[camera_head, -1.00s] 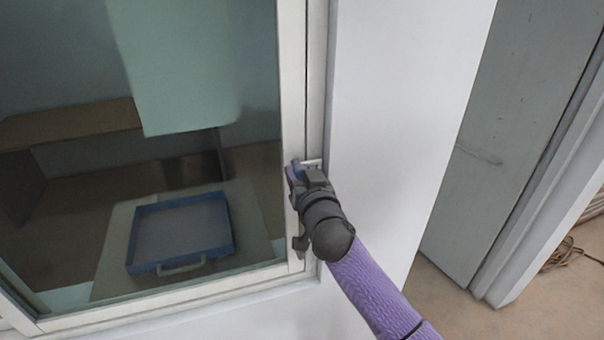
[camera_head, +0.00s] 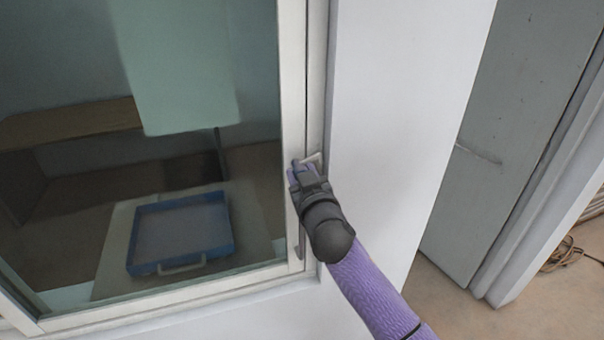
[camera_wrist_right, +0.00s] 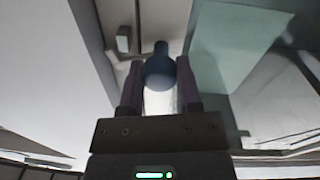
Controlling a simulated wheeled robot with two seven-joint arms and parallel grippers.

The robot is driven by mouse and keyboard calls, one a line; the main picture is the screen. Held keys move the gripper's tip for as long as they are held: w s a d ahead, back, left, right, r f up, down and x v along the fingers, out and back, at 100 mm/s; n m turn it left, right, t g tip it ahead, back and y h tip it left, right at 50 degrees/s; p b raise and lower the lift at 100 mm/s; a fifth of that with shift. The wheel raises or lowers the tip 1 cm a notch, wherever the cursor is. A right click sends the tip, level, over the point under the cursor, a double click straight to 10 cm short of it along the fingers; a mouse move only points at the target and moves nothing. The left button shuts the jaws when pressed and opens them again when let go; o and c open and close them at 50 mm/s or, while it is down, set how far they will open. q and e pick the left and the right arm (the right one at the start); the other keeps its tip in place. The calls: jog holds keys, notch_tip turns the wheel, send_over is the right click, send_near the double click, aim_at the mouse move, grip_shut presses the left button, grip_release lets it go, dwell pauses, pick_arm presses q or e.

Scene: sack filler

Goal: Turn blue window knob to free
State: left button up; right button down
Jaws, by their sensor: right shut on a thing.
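The blue window knob (camera_wrist_right: 160,68) shows dark blue and rounded in the right wrist view, with a narrow end pointing up in the picture. My right gripper (camera_wrist_right: 160,88) has its two purple fingers on either side of it and is shut on it. In the head view my right gripper (camera_head: 300,172) is at the right upright of the window frame (camera_head: 291,95). There the gripper hides the knob, so its exact angle is hard to read. My left gripper is not in view.
Behind the glass, a blue tray (camera_head: 180,234) with a pale handle lies on a light surface, with a brown shelf (camera_head: 70,122) behind. A white wall (camera_head: 400,110) stands close right of the frame. Cables (camera_head: 565,254) lie on the floor far right.

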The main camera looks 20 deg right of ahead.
jog(key=n, duration=0.7)
jog(key=shift+n+p, duration=0.3)
jog(key=shift+p, duration=0.05)
jog(key=n, duration=0.6)
jog(key=shift+n+y+p, duration=0.3)
jog(key=shift+n+p, duration=0.1)
jog(key=shift+c, duration=1.5)
grip_release()
